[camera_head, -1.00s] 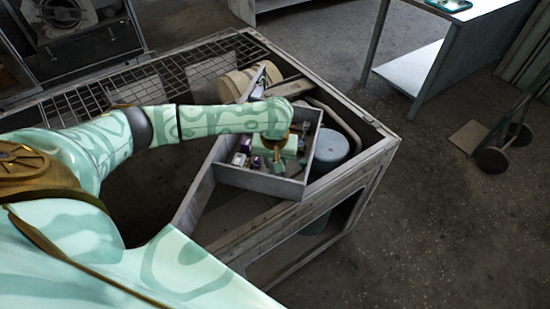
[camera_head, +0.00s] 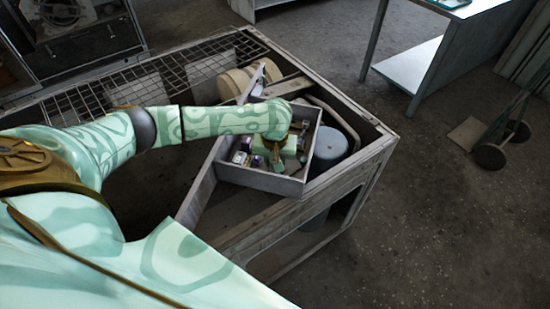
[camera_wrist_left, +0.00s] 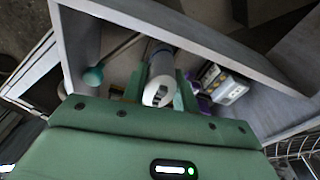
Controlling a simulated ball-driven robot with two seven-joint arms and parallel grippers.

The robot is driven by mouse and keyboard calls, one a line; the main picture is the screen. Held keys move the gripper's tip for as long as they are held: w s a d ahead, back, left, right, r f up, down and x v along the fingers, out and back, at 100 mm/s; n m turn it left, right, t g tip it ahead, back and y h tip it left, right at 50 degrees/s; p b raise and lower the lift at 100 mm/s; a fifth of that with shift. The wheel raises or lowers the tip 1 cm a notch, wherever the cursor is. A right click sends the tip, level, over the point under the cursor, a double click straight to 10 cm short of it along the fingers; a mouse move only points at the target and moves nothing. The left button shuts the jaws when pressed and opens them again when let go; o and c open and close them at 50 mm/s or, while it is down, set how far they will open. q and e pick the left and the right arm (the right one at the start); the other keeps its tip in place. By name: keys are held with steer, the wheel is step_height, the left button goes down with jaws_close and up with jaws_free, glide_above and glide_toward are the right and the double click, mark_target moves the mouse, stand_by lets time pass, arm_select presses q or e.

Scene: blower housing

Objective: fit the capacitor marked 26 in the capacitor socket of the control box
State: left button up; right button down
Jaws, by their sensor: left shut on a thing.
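The open grey control box (camera_head: 262,181) sits in the metal frame, with small parts inside. My left arm reaches over it, and my left gripper (camera_head: 277,163) is low inside the box. In the left wrist view my left gripper (camera_wrist_left: 160,80) is shut on a pale grey cylinder, the capacitor (camera_wrist_left: 160,80), with a dark mark on its end. I cannot read the number. The socket cannot be made out; the gripper and cylinder may hide it. I cannot tell whether the cylinder touches the box floor. My right gripper is in neither view.
A white block with dark terminals (camera_wrist_left: 225,86) stands right of the cylinder, and a teal knob (camera_wrist_left: 93,76) lies to its left. The box walls surround the gripper closely. A blue-grey round motor (camera_head: 330,146) sits beside the box. A wire grid (camera_head: 130,85) covers the frame's left part.

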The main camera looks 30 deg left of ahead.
arm_select(q)
steer(key=shift+f, duration=1)
stand_by(0.6)
steer(key=o, duration=0.9)
step_height(320, 180, up, 16)
steer(key=s+p, duration=0.1)
steer(key=p, duration=0.5)
steer(key=shift+s+d+p, duration=0.35)
steer(key=shift+s+d, duration=0.05)
steer(key=shift+d, duration=0.05)
steer(key=shift+r, duration=0.1)
